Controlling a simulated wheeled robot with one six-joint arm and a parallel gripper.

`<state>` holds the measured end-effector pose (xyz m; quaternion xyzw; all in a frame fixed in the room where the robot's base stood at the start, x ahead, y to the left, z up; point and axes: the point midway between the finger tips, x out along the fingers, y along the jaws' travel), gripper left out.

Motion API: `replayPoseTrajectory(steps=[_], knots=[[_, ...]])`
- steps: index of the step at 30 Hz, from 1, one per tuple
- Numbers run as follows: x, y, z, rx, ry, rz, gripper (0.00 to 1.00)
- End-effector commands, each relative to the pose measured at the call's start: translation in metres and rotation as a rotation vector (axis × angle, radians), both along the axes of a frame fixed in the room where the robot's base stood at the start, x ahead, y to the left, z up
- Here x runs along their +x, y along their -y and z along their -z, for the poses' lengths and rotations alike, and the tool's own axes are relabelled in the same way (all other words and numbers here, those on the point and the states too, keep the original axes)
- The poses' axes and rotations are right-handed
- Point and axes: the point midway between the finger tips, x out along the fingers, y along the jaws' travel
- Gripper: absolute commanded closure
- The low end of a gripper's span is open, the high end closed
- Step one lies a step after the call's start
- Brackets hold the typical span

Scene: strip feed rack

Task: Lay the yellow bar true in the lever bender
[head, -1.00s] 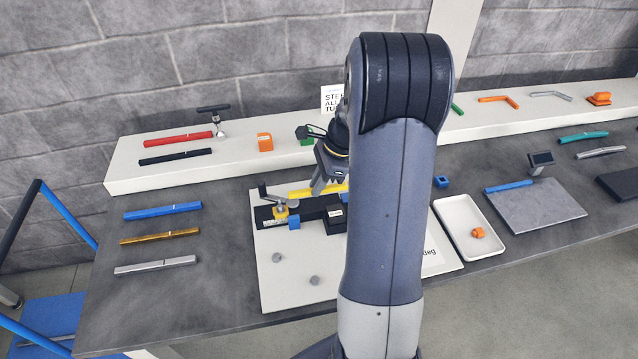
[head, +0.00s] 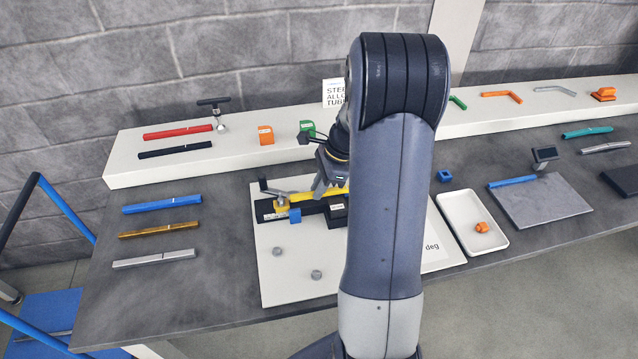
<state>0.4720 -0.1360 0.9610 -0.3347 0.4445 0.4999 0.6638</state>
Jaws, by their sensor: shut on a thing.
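The lever bender (head: 312,214) is a black bed with a grey lever and a blue block, fixed on a pale board (head: 285,290) left of my arm. The yellow bar (head: 337,191) lies along the bender's back side, roughly in line with the bed. My gripper (head: 318,190) points down at the bender and is shut on the yellow bar. My arm hides the bar's right end and the right part of the bender. I cannot tell whether the bar is fully seated or true.
A raised white shelf (head: 225,160) runs behind, with red and black bars and an orange block (head: 265,134). Blue, gold and silver bars (head: 155,258) lie at left. A white tray (head: 450,207) with an orange piece and a grey plate (head: 540,215) are at right.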

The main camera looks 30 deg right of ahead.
Motion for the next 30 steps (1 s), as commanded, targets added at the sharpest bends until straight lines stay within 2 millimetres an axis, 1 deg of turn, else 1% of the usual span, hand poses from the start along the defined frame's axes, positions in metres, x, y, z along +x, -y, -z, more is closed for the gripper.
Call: replayPoseTrajectory(steps=[8, 30], knots=[[0.000, 0.000, 0.000, 0.000, 0.001, 0.000, 1.00], [0.000, 0.000, 0.017, 0.001, 0.000, 0.000, 1.00]])
